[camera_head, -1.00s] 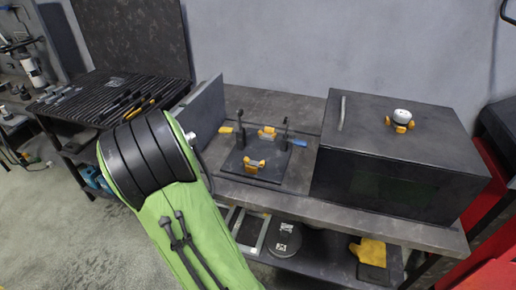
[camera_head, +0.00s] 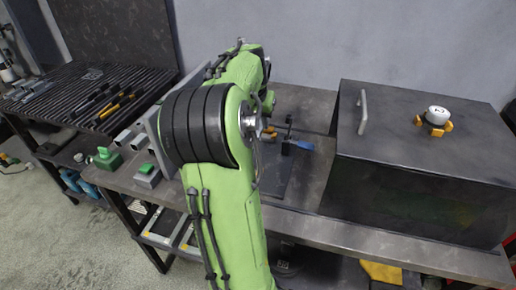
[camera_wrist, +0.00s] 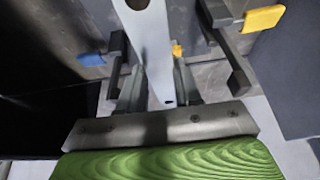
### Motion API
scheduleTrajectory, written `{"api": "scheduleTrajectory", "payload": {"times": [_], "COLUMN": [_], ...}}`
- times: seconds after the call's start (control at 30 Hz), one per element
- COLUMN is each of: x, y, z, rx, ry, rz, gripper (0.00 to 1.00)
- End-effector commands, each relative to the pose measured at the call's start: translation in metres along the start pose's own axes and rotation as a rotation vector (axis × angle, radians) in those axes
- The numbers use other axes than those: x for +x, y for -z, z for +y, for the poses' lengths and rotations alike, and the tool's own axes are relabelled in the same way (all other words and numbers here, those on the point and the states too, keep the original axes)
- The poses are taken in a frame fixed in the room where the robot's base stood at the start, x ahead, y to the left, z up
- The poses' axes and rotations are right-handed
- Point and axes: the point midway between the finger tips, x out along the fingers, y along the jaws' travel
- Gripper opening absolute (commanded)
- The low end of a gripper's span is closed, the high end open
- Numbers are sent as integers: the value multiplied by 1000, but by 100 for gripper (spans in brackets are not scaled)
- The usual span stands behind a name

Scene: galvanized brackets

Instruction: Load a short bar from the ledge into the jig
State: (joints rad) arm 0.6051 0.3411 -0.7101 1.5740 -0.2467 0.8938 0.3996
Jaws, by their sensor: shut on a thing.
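A galvanized bar (camera_wrist: 146,45) with a hole near its top edge is between the fingers of my gripper (camera_wrist: 158,82) in the wrist view, and the gripper is shut on it. The jig's dark plate (camera_head: 284,178) lies on the bench in the head view, partly hidden behind my arm. A blue-handled clamp (camera_head: 299,145) stands at its right. The wrist view shows the blue handle (camera_wrist: 92,60) at left and a yellow handle (camera_wrist: 263,19) on a dark clamp at right. My gripper is hidden in the head view. I cannot tell whether the bar touches the jig.
A large dark box (camera_head: 415,160) with a handle and a white-and-yellow knob fills the bench's right. Green and grey blocks (camera_head: 107,160) and grey tube ends (camera_head: 123,138) are at the left. A slatted rack (camera_head: 85,95) with tools stands beyond them.

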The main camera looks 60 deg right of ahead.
Motion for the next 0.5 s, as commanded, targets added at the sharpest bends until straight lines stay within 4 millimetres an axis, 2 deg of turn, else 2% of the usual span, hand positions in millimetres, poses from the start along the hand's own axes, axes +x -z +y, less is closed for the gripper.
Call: {"api": "scheduleTrajectory", "payload": {"times": [0.03,0.3,0.4,0.5], "x": [14,71,82,82], "y": [-6,-30,-34,-34], "z": [0,0,-1,-1], "rx": [-1,-2,-2,-2], "ry": [-1,-2,0,1], "rz": [-4,-4,-1,0], "gripper": [0,0,0,0]}}
